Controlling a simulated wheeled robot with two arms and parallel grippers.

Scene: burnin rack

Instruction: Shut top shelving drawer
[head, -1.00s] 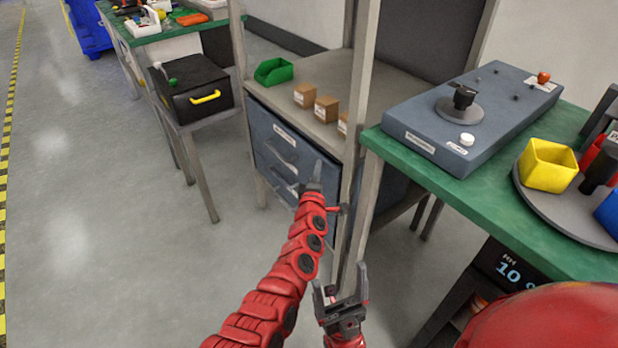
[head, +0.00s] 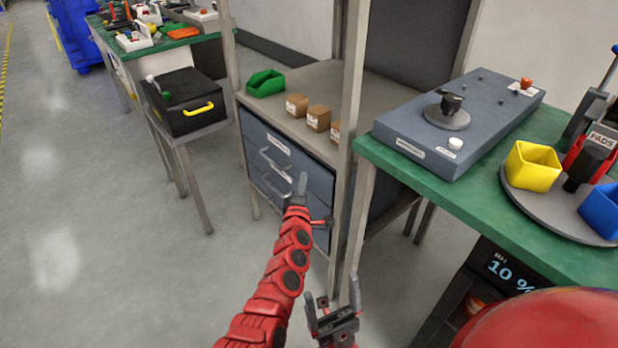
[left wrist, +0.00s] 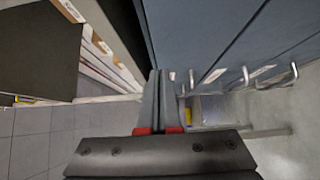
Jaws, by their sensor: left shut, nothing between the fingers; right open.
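The shelving unit's top drawer (head: 284,143) has a blue-grey front with a white label and a bar handle (head: 275,164). Its front sits near the unit's frame, with a dark strip under the shelf edge; I cannot tell whether it is fully shut. My left gripper (head: 302,183) is shut and empty in front of the drawers' right part, hiding some of them. In the left wrist view its fingers (left wrist: 160,100) are together, beside blue-grey drawer fronts (left wrist: 225,35) with handles; contact is unclear. My right gripper (head: 333,308) is open and empty, low near the unit's right post.
The shelf above holds a green bin (head: 266,83) and small brown boxes (head: 297,104). A green-topped bench (head: 450,205) with a grey panel device (head: 455,125) stands at right. A black box (head: 187,103) stands on a side table at left. The floor at left is clear.

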